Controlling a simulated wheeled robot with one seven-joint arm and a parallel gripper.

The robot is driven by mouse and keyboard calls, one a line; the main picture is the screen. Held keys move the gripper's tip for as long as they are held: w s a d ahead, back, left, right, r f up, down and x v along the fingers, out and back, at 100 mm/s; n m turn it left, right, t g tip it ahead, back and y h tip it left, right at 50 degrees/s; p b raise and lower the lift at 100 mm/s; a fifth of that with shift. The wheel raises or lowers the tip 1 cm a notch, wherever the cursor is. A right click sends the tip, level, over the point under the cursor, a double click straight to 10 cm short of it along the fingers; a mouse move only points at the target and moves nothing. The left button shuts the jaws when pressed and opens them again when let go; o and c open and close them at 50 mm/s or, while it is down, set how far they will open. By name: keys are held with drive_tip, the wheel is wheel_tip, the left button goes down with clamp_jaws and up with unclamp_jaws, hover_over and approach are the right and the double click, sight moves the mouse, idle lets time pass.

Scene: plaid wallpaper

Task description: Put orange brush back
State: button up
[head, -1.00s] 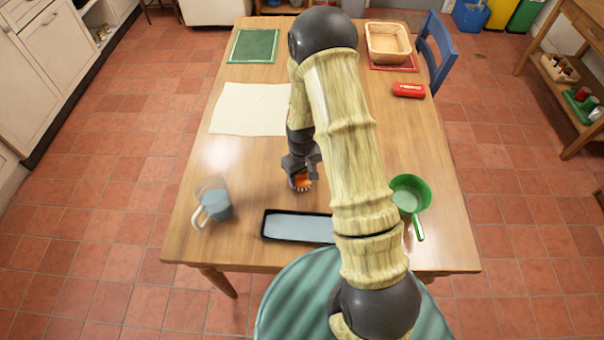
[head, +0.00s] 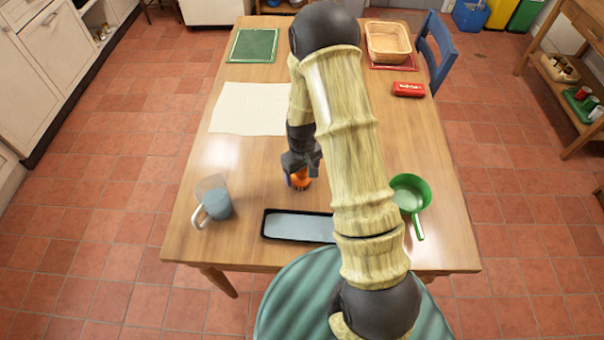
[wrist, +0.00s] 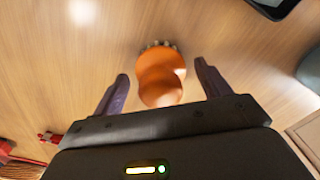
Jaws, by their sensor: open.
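The orange brush (head: 301,180) stands on the wooden table, just behind the black-rimmed tray. In the wrist view the brush (wrist: 160,78) shows its rounded orange body, with dark bristles at its far edge. My gripper (head: 300,168) is over the brush in the head view and hides part of it. In the wrist view my gripper (wrist: 160,75) is open, with one finger on each side of the brush and a gap to both. The black-rimmed tray (head: 265,226) lies near the table's front edge, its right end hidden by my arm.
A clear jug (head: 212,202) with bluish contents stands left of the tray, and a green pan (head: 410,195) stands to the right. A cream cloth (head: 247,108), red box (head: 408,90) and basket (head: 388,42) lie farther back. The table's left front is mostly clear.

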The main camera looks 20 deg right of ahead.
wheel_tip(320, 180, up, 11)
drive_tip(key=shift+b, duration=0.35)
idle(0.5)
drive_tip(key=s+r+m+t, duration=0.2)
drive_tip(key=s+r+m, duration=0.1)
drive_tip(key=s+r, duration=0.7)
drive_tip(key=s, duration=0.4)
drive_tip(key=shift+r+t, duration=0.2)
drive_tip(key=shift+t, duration=0.1)
drive_tip(key=shift+s, duration=0.1)
idle(0.4)
